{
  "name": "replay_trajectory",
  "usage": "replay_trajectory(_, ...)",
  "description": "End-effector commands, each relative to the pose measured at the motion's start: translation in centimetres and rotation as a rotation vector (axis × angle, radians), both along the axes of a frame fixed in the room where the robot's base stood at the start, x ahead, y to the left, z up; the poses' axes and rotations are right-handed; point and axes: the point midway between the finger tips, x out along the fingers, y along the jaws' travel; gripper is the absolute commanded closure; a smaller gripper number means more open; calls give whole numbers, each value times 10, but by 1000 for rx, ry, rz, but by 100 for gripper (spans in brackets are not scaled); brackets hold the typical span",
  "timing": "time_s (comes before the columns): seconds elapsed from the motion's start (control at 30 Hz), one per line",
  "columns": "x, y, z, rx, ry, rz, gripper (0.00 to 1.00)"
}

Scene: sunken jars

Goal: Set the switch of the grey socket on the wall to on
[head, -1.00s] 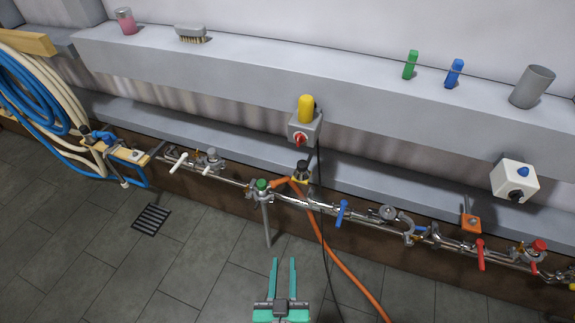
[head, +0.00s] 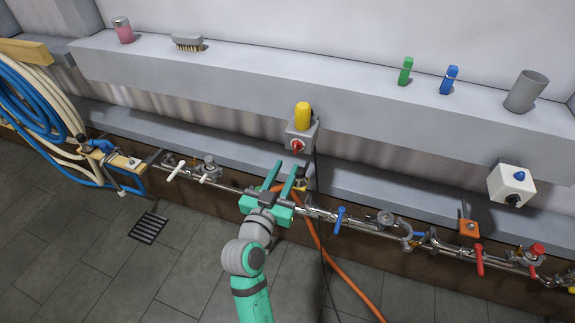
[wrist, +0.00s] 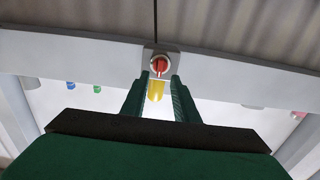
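The switch also shows in the wrist view (wrist: 159,65), between and beyond my fingertips. My gripper (head: 284,168) is open and empty, a little below the socket in the head view, its fingers pointing at it. The fingers look apart from the switch. The switch's marked position is too small to read.
A pipe with several valves and levers, one a blue lever (head: 340,217), runs along the wall below. An orange hose (head: 345,281) and a dark cable hang near my arm.

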Motion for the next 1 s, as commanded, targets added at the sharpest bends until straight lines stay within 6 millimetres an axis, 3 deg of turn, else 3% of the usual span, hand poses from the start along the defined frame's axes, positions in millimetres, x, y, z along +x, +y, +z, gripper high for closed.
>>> replay_trajectory(0.53,64,-21,0,0,0,0,73)
replay_trajectory(1.0,72,-24,0,0,0,1,73)
